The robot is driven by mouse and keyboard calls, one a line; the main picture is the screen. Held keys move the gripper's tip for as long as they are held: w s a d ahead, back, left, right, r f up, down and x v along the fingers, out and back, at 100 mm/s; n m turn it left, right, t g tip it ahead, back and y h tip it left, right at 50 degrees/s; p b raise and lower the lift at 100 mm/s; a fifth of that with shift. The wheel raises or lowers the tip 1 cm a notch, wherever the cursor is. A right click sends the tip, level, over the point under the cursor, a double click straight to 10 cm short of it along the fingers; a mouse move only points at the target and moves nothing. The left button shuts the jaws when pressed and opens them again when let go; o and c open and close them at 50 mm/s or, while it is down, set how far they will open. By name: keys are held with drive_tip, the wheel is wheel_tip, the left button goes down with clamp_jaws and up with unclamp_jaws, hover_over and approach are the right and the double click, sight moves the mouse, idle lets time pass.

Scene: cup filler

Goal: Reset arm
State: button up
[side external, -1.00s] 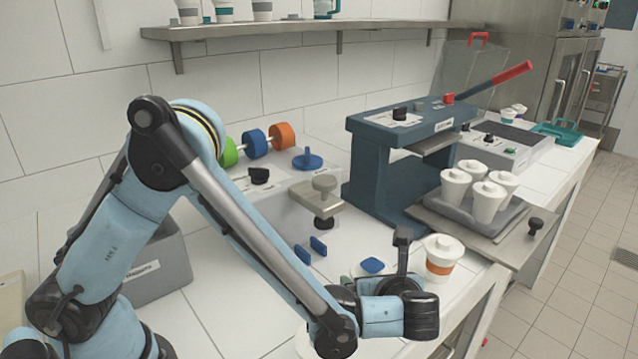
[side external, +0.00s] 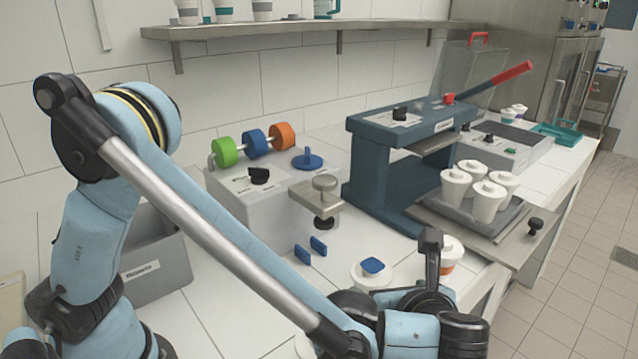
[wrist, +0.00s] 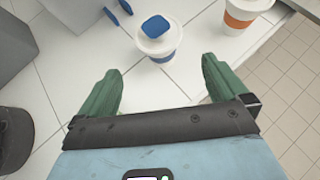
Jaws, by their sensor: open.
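My gripper (wrist: 160,90) shows in the wrist view with its two green fingers spread apart and nothing between them. Beyond the fingertips stands a white lidded cup with a blue knob (wrist: 158,38). The same cup (side external: 372,277) shows in the side view, partly behind my wrist. A white cup with an orange band (wrist: 240,16) stands to its right; in the side view that cup (side external: 452,250) is partly hidden by my wrist. In the side view my fingers are hidden.
A filler machine with coloured rollers (side external: 250,195) stands behind my forearm. A blue press (side external: 385,160) with a red-tipped lever stands to the right, by a tray (side external: 432,203) of several white cups. A grey bin (side external: 155,265) is at left. The floor lies beyond the counter edge.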

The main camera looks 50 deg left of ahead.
drive_tip(key=a+r+n+g+h, duration=0.2)
drive_tip(key=a+r+n+h, duration=0.3)
drive_tip(key=a+n, duration=0.65)
drive_tip(key=s+a+n+t+h, duration=0.2)
drive_tip(key=s+a+n+h, duration=0.2)
drive_tip(key=n, duration=0.9)
drive_tip(key=s+a, duration=0.2)
drive_tip(key=a, duration=0.1)
drive_tip(key=shift+s+f+t, duration=0.3)
drive_tip(key=shift+f+t, duration=0.05)
drive_tip(key=shift+t, duration=0.05)
